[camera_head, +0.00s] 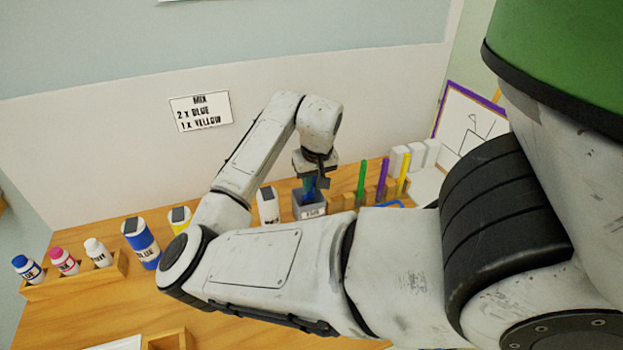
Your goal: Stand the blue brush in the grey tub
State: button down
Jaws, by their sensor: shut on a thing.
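My gripper (316,174) points down at the back of the table, right of centre, and is shut on the blue brush (310,188). Only a short blue part of the brush shows below the jaws; the rest is hidden by the gripper and the tub. The grey tub (310,211), with a white label on its front, stands directly below my gripper. The brush appears upright, with its lower part at or inside the tub's opening. I cannot tell whether it touches the tub's bottom.
Green (362,178), purple (383,176) and yellow (402,172) brushes stand upright right of the tub, by wooden blocks. Paint bottles (142,244) and a wooden rack (75,281) are at left. My arm hides the middle table.

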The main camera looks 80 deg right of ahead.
jog(key=c, duration=1)
grip_release()
jog(key=v, duration=1)
jog(key=shift+a+r, duration=0.15)
jog(key=shift+r, duration=0.25)
